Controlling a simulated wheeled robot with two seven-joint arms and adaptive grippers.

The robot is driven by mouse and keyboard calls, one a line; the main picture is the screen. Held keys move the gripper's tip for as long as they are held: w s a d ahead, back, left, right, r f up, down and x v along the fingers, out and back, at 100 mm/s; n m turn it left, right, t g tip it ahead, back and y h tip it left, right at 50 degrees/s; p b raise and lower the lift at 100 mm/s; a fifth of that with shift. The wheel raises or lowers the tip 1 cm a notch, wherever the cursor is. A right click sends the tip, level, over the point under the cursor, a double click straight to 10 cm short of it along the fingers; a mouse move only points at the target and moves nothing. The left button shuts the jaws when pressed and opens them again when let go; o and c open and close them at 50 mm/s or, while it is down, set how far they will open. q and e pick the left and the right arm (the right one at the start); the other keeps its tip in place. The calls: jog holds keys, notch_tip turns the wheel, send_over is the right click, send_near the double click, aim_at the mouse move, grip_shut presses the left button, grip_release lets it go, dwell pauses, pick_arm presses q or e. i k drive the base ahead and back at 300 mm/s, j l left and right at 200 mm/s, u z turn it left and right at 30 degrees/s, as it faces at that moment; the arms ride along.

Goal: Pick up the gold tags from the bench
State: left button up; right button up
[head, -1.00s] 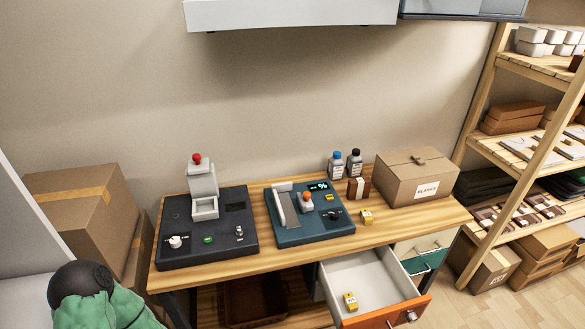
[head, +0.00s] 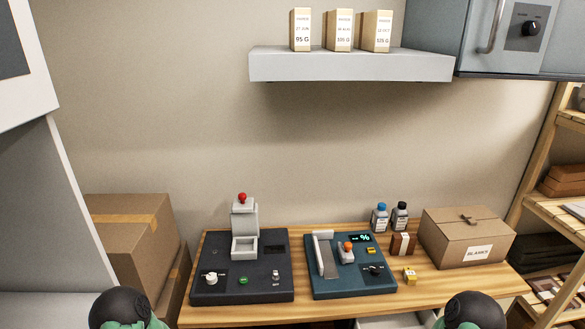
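A small gold-yellow tag-like block (head: 409,276) sits on the wooden bench (head: 440,288), in front of the brown block and left of the cardboard box. Its markings are too small to read. A yellow patch on the teal machine appears to be part of that machine. Green and black parts of my two arms show at the bottom left and bottom right edges. Neither of my grippers is in view.
A dark press (head: 240,268) and a teal machine (head: 350,266) stand on the bench. Two bottles (head: 380,218), a brown block (head: 402,244) and a "BLANKS" box (head: 468,236) are at right. A wall shelf (head: 350,67) holds labelled packets. A drawer (head: 388,323) shows below.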

aim_at(409, 276)
jog(key=z, duration=1.45)
